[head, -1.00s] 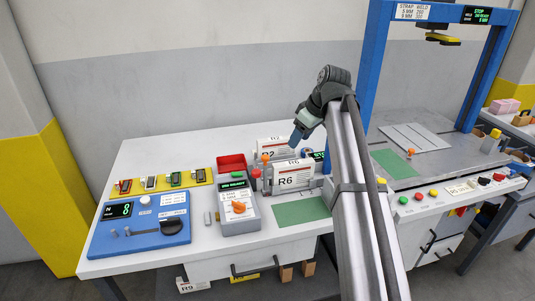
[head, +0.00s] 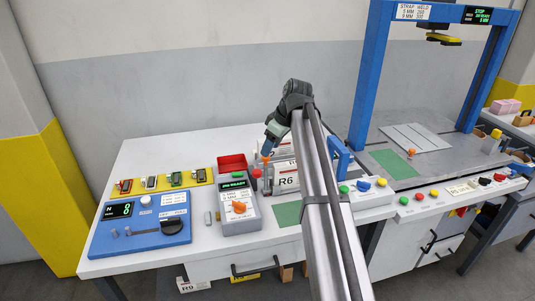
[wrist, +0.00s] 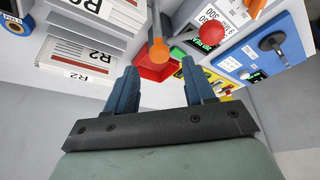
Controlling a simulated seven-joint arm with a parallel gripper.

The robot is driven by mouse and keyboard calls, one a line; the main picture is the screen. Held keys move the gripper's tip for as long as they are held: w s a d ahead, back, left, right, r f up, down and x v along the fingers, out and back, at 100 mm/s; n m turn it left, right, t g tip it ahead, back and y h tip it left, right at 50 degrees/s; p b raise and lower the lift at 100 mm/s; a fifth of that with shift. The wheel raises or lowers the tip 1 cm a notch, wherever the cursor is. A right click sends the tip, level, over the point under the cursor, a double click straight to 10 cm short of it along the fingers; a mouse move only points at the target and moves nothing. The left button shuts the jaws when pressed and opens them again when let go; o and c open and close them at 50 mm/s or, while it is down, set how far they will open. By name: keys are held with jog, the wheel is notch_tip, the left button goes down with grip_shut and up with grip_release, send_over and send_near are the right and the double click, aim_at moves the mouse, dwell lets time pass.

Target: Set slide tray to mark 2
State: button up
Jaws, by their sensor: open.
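My gripper (head: 268,149) is open, with two blue fingers and nothing between them in the wrist view (wrist: 160,85). An orange knob (head: 266,158) on a grey post stands just below the fingertips in the head view. In the wrist view the orange knob (wrist: 158,51) lies ahead of the gap between the fingers, apart from them. The post is beside the stacks labelled R2 and R6 (head: 286,181). I cannot tell for certain which part is the slide tray, and no mark 2 is readable. My arm hides part of the stacks.
A grey control box (head: 238,208) with an orange dial stands left of the post, near a red bin (head: 231,163). A blue counter unit (head: 140,238) reads 8 farther left. A blue strapping frame (head: 370,75) rises at right. A green mat (head: 287,214) lies in front.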

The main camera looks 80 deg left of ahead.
jog(key=shift+x, duration=2.1)
jog(key=shift+c, duration=0.2)
grip_shut()
